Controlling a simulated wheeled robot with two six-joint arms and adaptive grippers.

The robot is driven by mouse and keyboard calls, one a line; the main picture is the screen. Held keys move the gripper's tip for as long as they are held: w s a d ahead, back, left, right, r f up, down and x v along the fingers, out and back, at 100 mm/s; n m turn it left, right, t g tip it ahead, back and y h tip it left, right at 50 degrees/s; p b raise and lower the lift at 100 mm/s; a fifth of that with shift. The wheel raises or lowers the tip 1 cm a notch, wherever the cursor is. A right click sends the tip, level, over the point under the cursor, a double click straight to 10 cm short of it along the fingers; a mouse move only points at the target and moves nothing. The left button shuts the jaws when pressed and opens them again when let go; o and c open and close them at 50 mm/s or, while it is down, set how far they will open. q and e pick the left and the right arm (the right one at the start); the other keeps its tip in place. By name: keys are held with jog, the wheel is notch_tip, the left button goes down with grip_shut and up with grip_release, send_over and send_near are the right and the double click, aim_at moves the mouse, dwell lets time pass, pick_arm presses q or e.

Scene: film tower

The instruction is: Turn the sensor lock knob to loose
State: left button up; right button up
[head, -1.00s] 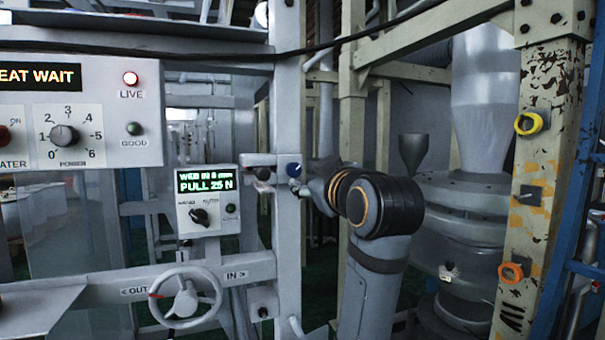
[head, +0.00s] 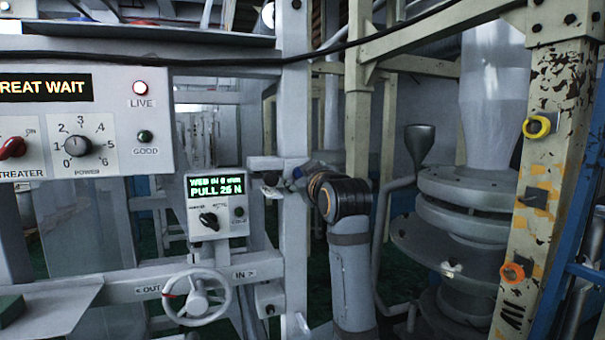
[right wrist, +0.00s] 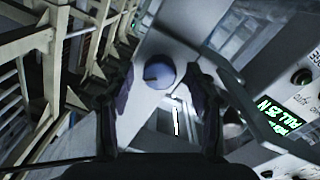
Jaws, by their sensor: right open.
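The blue round knob (right wrist: 159,72), which I take to be the sensor lock knob, sits on a pale grey bracket in the right wrist view. Its marker and any label cannot be read. My right gripper (right wrist: 165,98) is open, with one dark finger on each side of the view and the knob beyond and between them. It looks apart from the knob. In the head view my right gripper (head: 288,181) is at the bracket by the grey post and hides the knob. My left gripper is not in view.
A small panel (head: 217,204) with a green display and black selector is left of the gripper. A handwheel (head: 196,297) is below it. The treater panel (head: 80,125) is at upper left. A grey post (head: 294,240) stands close to my right arm.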

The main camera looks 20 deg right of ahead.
jog(key=c, duration=1.1)
jog(key=shift+c, duration=0.2)
jog(key=n, duration=0.5)
jog(key=shift+f, duration=0.1)
jog(key=n, duration=0.4)
jog(key=shift+n+b, duration=0.3)
jog(key=shift+b, duration=0.1)
jog(key=shift+f+n+y+b, duration=0.1)
jog(key=shift+n+y+b, duration=0.05)
jog(key=shift+n, duration=2)
jog(key=shift+f+n+y+b, duration=0.1)
jog(key=shift+n+y+b, duration=0.05)
jog(key=shift+n, duration=2)
jog(key=o, duration=1.1)
